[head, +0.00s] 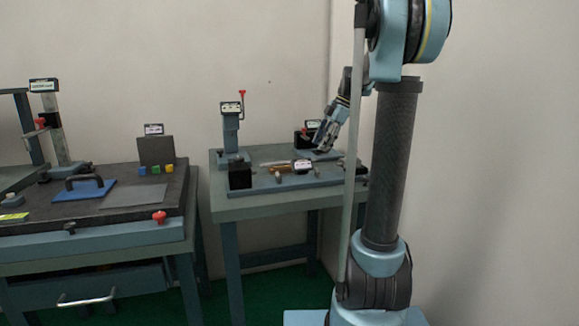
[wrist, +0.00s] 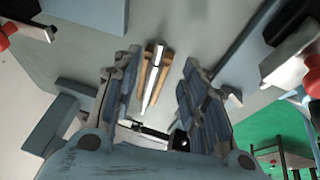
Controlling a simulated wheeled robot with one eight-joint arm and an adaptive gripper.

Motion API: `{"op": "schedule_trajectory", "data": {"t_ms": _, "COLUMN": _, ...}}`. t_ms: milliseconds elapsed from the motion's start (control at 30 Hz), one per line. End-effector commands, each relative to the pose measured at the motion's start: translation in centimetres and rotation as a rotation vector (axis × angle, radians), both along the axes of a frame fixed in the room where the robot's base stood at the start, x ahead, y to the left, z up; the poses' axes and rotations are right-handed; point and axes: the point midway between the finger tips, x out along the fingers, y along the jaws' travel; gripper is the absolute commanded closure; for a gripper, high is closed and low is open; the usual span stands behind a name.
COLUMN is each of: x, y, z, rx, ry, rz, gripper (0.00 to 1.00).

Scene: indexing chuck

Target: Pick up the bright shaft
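The bright shaft (wrist: 153,78) is a thin, shiny silver rod in the wrist view, lying lengthwise over a brown wooden cradle (wrist: 139,80). In the head view, the brown cradle (head: 278,168) lies on the right-hand table; the shaft is too small to make out there. My gripper (wrist: 160,60) is open, with one finger on each side of the shaft in the wrist view and a visible gap on both sides. I cannot tell how far the fingertips are above it. In the head view, my gripper (head: 322,148) points down over the table's back right.
A blue-grey stand with a red-tipped lever (head: 231,130) and a black block (head: 240,176) stand on the table's left. A dark labelled fixture (head: 305,137) is behind my gripper. A raised strip (head: 265,188) runs along the front edge. Another workbench (head: 100,240) stands at left.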

Motion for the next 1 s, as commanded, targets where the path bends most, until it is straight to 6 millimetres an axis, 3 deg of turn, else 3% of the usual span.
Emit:
{"op": "schedule_trajectory", "data": {"t_ms": 333, "x": 0.1, "y": 1.1, "z": -2.3, "rx": 0.0, "ry": 0.0, "rz": 0.001, "gripper": 0.6}}
{"op": "schedule_trajectory", "data": {"t_ms": 600, "x": 0.3, "y": 2.7, "z": -5.4, "rx": 0.0, "ry": 0.0, "rz": 0.0, "gripper": 0.6}}
{"op": "schedule_trajectory", "data": {"t_ms": 933, "x": 0.4, "y": 2.9, "z": -6.0, "rx": 0.0, "ry": 0.0, "rz": -0.001, "gripper": 0.6}}
{"op": "schedule_trajectory", "data": {"t_ms": 967, "x": 0.4, "y": 2.9, "z": -6.0, "rx": 0.0, "ry": 0.0, "rz": -0.001, "gripper": 0.62}}
{"op": "schedule_trajectory", "data": {"t_ms": 1000, "x": 0.4, "y": 2.9, "z": -6.0, "rx": 0.0, "ry": 0.0, "rz": -0.001, "gripper": 0.72}}
